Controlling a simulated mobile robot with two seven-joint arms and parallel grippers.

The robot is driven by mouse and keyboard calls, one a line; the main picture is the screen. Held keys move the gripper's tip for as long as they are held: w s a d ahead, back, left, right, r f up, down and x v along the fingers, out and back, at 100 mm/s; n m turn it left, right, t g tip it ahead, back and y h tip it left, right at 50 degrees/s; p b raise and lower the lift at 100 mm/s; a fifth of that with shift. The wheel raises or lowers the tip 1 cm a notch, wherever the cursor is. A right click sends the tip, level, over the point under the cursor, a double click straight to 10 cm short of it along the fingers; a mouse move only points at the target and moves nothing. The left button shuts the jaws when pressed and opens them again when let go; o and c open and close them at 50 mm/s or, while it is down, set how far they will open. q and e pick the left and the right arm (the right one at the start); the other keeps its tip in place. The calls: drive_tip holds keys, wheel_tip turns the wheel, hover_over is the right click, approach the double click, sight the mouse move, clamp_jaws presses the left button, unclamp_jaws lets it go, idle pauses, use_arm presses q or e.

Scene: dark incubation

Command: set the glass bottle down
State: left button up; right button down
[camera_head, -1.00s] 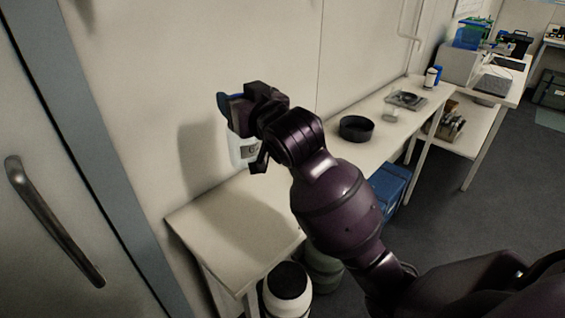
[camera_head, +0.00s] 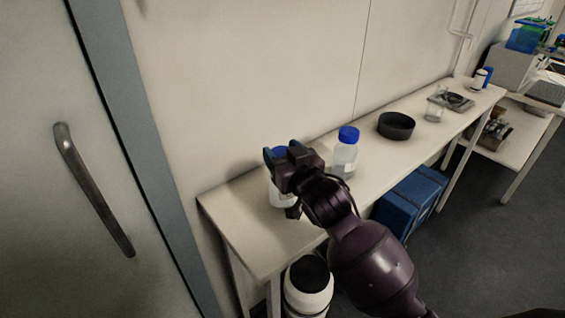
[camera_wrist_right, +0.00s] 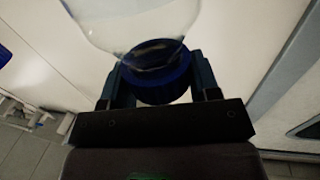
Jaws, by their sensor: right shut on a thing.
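My right gripper (camera_head: 282,160) is shut on the blue cap of a clear glass bottle (camera_head: 277,192), at the near left end of the long bench (camera_head: 245,240). The arm hides part of the bottle. It looks upright and low over the bench top; I cannot tell whether its base touches. In the right wrist view the gripper's fingers (camera_wrist_right: 160,82) sit on both sides of the blue cap, with the clear bottle body (camera_wrist_right: 135,25) beyond. My left gripper is not in view.
A second blue-capped bottle (camera_head: 345,152) stands just right of the held one. Beyond it are a black round dish (camera_head: 396,125), a glass beaker (camera_head: 434,110) and a flat device (camera_head: 458,102). The wall lies behind, and the bench's left end is clear.

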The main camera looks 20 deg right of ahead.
drive_tip(key=shift+f, duration=1.3)
drive_tip(key=shift+c, duration=1.8)
unclamp_jaws()
drive_tip(key=shift+f, duration=0.1)
drive_tip(key=shift+s, duration=0.1)
drive_tip(key=s+d, duration=0.1)
drive_tip(key=s, duration=1)
drive_tip(key=shift+s+d+b, duration=0.35)
drive_tip(key=shift+d, duration=0.05)
